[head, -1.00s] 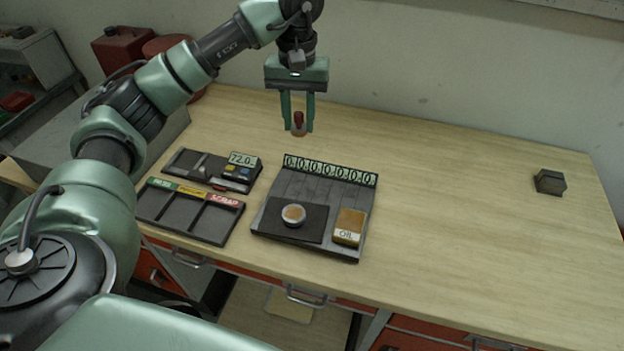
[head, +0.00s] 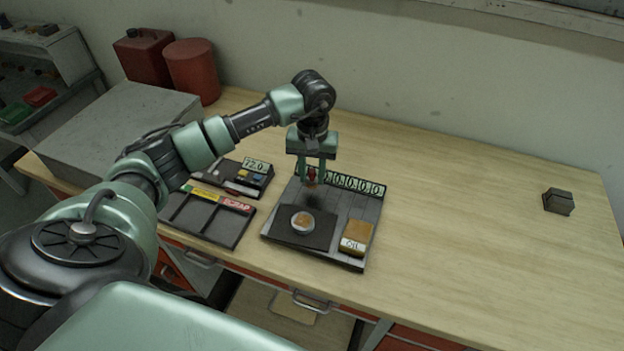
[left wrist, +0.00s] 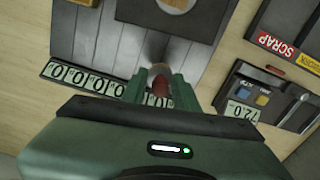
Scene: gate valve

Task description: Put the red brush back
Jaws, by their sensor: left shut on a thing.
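My left gripper (head: 313,180) is shut on the red brush (head: 312,173) and holds it upright, tip down, above the back of the dark grey board (head: 368,207), close to its row of zero labels. In the left wrist view the red brush (left wrist: 160,90) sits between the fingers, its pale end pointing at the board's grooved part. A gap to the board seems to remain, but its size is hard to tell. My right gripper is in neither view.
On the board are a black mat (head: 318,239) with a round tin (head: 302,222) and an OIL block (head: 356,237). A sorting tray (head: 222,222) and a tray with a 72.0 display (head: 256,165) stand to the left. A dark block (head: 558,201) is far right; the table between is clear.

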